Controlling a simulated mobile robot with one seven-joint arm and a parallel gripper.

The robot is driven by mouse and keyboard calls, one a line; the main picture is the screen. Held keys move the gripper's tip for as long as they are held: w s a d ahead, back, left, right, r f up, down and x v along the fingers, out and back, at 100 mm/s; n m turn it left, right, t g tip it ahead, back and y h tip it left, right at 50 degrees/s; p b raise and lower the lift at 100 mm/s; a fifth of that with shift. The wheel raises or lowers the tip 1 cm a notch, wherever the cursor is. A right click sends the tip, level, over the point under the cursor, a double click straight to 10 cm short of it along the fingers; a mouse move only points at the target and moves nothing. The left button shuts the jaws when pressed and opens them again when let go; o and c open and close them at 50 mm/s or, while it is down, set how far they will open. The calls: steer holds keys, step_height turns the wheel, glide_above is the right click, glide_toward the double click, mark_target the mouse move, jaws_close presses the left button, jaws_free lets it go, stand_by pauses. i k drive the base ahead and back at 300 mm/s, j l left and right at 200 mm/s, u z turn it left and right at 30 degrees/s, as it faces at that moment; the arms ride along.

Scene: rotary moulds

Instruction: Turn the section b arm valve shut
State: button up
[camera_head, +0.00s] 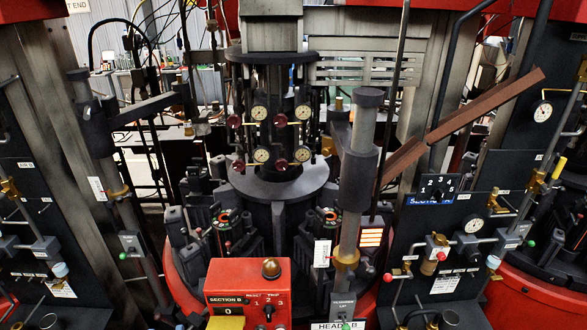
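A red control box (248,288) labelled "SECTION B" stands at the bottom centre, with a display, a brass-coloured dome button on top and a small dark selector. A grey upright post (357,180) rises to its right, with a brass fitting (346,258) low on it. Below the fitting is a small grey plate (343,306) with a green knob. I cannot tell which fitting is the section B arm valve or whether it is open or shut. My gripper is not in view.
The rotary mould machine (275,185) with several gauges fills the centre. A dark panel (440,290) at right carries pipes, brass valves and red and green knobs. A similar panel (30,200) stands at left. A long brown bar (485,105) slants across the upper right.

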mark_target(281, 164)
steer(key=i+l, duration=0.15)
steer(key=l, duration=0.15)
steer(key=i+l+u, duration=0.1)
steer(key=l, duration=0.2)
steer(key=i+l, duration=0.15)
steer(key=l, duration=0.2)
steer(key=i+l+u, duration=0.1)
steer(key=l, duration=0.2)
steer(key=i+l, duration=0.2)
steer(key=l, duration=0.15)
steer(key=i+j+z, duration=0.25)
steer(key=i+j, duration=0.15)
steer(key=j, duration=0.2)
steer(key=i+j+z, duration=0.3)
steer(key=j, duration=0.35)
steer(key=i, duration=0.1)
